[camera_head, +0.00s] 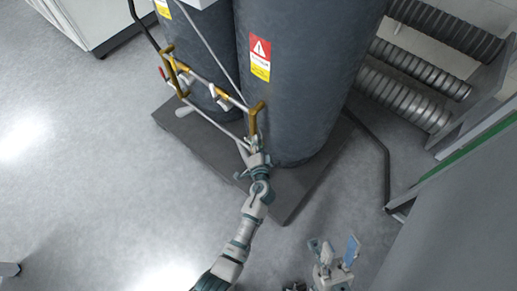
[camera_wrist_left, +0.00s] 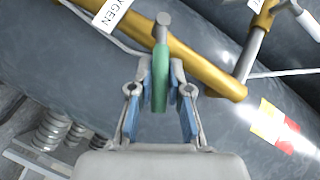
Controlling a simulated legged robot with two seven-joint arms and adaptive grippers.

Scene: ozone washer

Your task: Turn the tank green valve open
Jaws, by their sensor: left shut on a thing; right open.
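The green valve (camera_wrist_left: 160,80) is a flat green handle on a grey stem beside a golden pipe (camera_wrist_left: 190,55), centred in the left wrist view. My left gripper (camera_wrist_left: 161,88) has its blue-padded fingers on both sides of the green handle and is shut on it. In the head view my left gripper (camera_head: 255,145) is at the lower end of the golden pipe (camera_head: 254,118), in front of the dark tank (camera_head: 300,110). The green handle is too small or hidden to make out there. My right gripper (camera_head: 334,254) is open and empty, low over the floor.
A second dark tank (camera_head: 195,50) stands to the left on the same dark base (camera_head: 290,200). Ribbed metal cylinders (camera_head: 405,85) lie at the upper right. A grey cabinet (camera_head: 460,200) stands at the right. The floor at the left is clear.

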